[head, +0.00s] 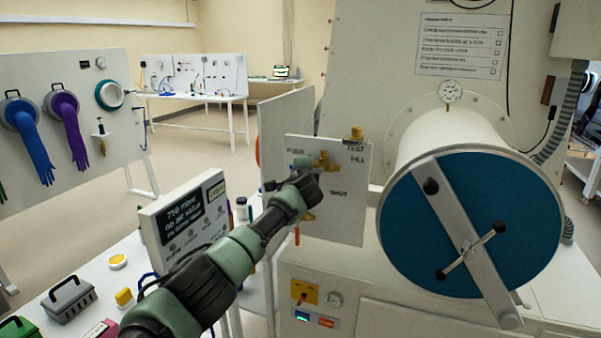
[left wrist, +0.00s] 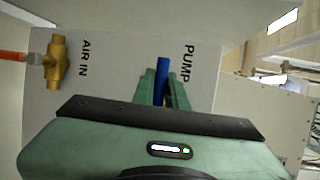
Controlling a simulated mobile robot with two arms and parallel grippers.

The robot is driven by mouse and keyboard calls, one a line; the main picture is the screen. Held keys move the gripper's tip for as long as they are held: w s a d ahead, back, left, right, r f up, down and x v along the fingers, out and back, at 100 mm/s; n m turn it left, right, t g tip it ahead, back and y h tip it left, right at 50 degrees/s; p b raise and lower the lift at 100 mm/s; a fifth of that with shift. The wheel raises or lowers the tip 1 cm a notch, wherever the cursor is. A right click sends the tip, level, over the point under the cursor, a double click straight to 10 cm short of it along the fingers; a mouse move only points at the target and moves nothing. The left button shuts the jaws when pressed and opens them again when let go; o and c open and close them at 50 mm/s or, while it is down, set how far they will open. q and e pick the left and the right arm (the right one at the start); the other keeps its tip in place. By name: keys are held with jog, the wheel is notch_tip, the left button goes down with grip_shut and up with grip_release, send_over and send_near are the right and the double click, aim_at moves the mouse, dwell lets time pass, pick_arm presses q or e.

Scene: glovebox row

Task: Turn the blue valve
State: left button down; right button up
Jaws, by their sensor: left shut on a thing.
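The blue valve's handle (left wrist: 163,67) is a narrow blue bar beside the PUMP label in the left wrist view. My left gripper (left wrist: 162,90) has its two green fingers on either side of the bar and is shut on it. In the head view my left arm reaches from the bottom to the pale valve panel (head: 348,220), and the gripper's body hides most of the blue valve. A brass valve (left wrist: 57,62) with an orange handle (left wrist: 12,57) sits by the AIR IN label, apart from the fingers. My right gripper is not in view.
A large drum with a blue door (head: 400,225) and crossbar stands right of the panel. Open floor lies beyond.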

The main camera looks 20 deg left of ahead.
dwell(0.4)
pick_arm(q)
jog(key=c, duration=1.4)
grip_release()
jog(key=shift+c, duration=0.2)
jog(key=shift+s, duration=0.1)
jog(key=b+v, duration=0.2)
jog(key=v, duration=0.5)
jog(key=shift+s, duration=0.25)
jog(key=shift+d, duration=0.15)
